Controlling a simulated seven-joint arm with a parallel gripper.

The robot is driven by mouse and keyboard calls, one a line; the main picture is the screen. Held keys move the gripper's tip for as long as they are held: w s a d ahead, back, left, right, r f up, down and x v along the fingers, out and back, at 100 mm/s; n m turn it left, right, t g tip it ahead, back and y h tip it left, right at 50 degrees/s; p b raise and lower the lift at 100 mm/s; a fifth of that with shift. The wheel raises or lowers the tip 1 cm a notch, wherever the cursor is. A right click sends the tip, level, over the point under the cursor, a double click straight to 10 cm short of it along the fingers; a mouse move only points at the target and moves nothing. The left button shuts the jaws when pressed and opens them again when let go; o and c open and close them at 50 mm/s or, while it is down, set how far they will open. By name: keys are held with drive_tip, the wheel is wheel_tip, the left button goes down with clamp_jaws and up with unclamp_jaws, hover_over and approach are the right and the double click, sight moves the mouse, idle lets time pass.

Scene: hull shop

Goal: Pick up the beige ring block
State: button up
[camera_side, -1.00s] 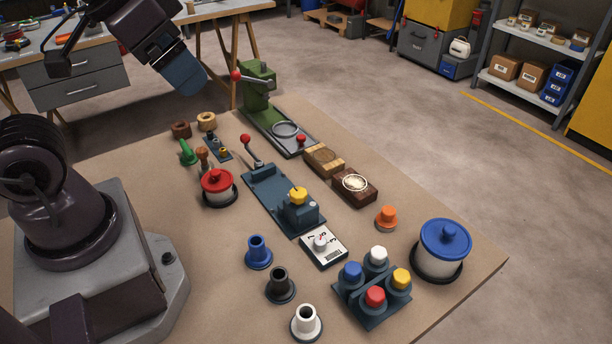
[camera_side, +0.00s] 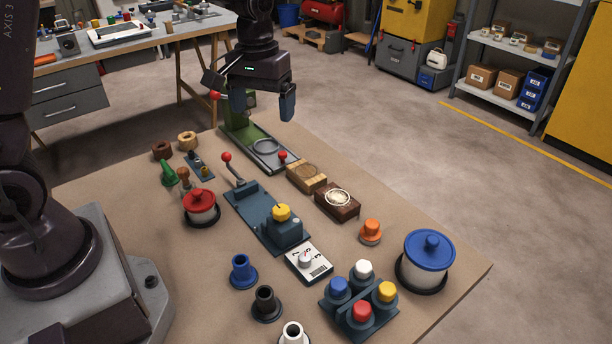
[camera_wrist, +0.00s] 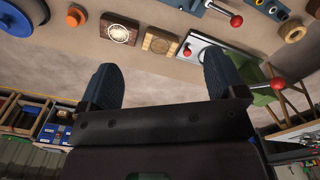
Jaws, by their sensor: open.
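The beige ring block (camera_side: 187,140) stands at the far left part of the bench in the side view, just right of a brown ring block (camera_side: 162,150). A tan ring at the upper right of the wrist view (camera_wrist: 292,31) appears to be the same beige block. My gripper (camera_side: 262,112) is open and empty, fingers pointing down. In the side view it appears in front of the green press, to the right of the beige block and apart from it. In the wrist view the fingers (camera_wrist: 162,72) are wide apart with bare floor between them.
The green press (camera_side: 236,125) with its red-knobbed lever stands near the beige block. A small panel with posts (camera_side: 200,167), a green piece (camera_side: 169,174) and a red-lidded pot (camera_side: 201,207) sit close in front.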

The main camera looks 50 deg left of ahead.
sight(304, 170)
drive_tip(key=w+a+f+n, duration=0.5)
drive_tip(key=w+f+n, duration=0.6)
drive_tip(key=w+n, duration=0.15)
drive_tip(key=shift+m, duration=0.35)
drive_tip(key=f, duration=0.7)
drive_tip(key=shift+w+a+f, duration=0.1)
drive_tip(key=shift+w+f, duration=0.2)
drive_tip(key=shift+f, duration=0.05)
drive_tip(key=f, duration=0.5)
drive_tip(key=shift+s, duration=0.2)
drive_tip(key=shift+c, duration=0.2)
drive_tip(key=c, duration=1)
